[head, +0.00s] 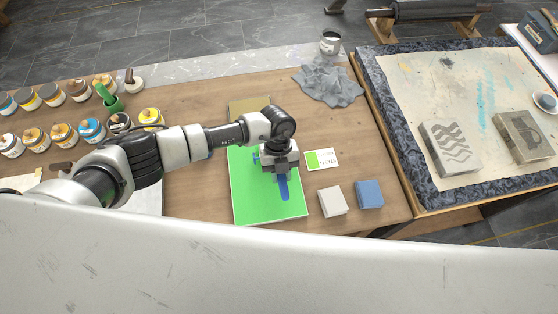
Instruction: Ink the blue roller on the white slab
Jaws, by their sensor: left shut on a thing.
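My left gripper (280,172) is shut on the blue roller (283,189), over the green slab (268,205). A blue handle-like part shows below the jaws, and a small blue part shows at their left. The rest of the roller is hidden by the gripper, and I cannot tell whether it touches the slab. A pale, whitish flat surface (152,203) shows partly below my left forearm; it may be the white slab, but most of it is hidden. My right gripper is not in view.
Several ink jars (62,132) and a green-handled tool (108,98) stand at the left. A grey rag (328,84) and a tin (330,43) lie behind. A white block (332,201), a blue block (369,194) and a small card (322,159) are right of the green slab.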

